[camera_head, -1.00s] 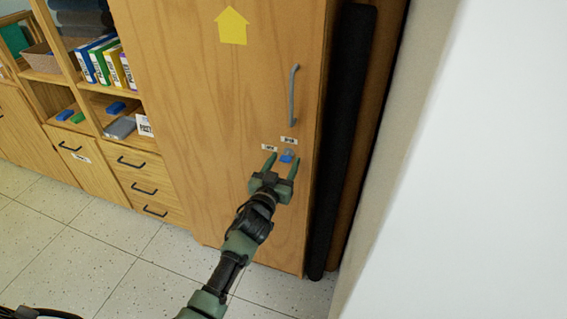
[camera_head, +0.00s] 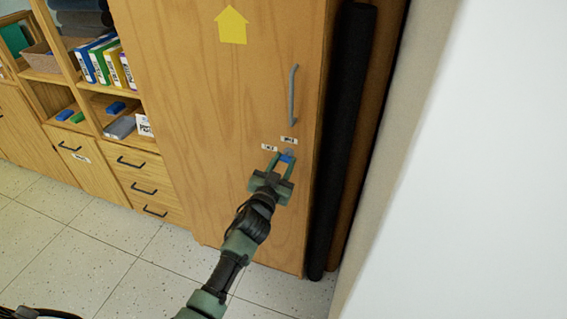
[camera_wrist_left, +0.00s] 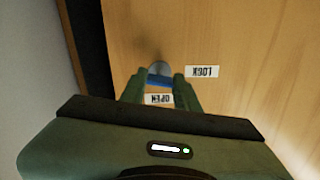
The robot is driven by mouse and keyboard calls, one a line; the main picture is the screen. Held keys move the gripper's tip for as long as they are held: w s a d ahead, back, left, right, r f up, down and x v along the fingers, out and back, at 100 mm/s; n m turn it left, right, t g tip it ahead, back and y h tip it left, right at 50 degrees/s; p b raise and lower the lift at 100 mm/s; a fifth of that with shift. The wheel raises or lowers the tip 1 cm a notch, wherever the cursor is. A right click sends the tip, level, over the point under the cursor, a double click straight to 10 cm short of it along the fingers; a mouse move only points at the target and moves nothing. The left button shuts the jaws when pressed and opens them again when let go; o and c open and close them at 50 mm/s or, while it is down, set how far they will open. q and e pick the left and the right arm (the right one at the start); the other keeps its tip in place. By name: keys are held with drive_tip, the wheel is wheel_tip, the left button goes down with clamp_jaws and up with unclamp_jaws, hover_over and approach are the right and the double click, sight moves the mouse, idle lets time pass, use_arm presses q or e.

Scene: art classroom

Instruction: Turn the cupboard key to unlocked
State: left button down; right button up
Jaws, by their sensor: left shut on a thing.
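The tall wooden cupboard (camera_head: 215,120) has a small blue key (camera_head: 287,158) in a round grey lock (camera_head: 288,152) below its handle. My left gripper (camera_head: 281,160) is shut on the key, with one finger on each side. In the wrist view the key (camera_wrist_left: 159,81) shows as a blue bar between the fingertips, in front of the lock. That view is upside down and shows a LOCK label (camera_wrist_left: 202,71) and an OPEN label (camera_wrist_left: 159,99). In the head view OPEN (camera_head: 289,140) is above the lock and LOCK (camera_head: 269,148) is to its left. I cannot tell the key's exact angle. My right gripper is out of view.
The grey door handle (camera_head: 293,95) is above the lock. A dark roll (camera_head: 343,140) stands right of the cupboard, then a pale wall (camera_head: 470,200). Shelves with binders (camera_head: 98,62) and drawers (camera_head: 150,188) are at the left. The tiled floor (camera_head: 110,250) in front is clear.

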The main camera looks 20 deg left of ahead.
use_arm(q)
drive_tip(key=shift+m+b, duration=0.6)
drive_tip(key=shift+m, duration=7.2)
drive_tip(key=c, duration=1)
unclamp_jaws()
drive_tip(key=shift+c, duration=0.2)
drive_tip(key=s, duration=0.7)
drive_tip(key=shift+s, duration=0.4)
drive_tip(key=shift+a, duration=0.1)
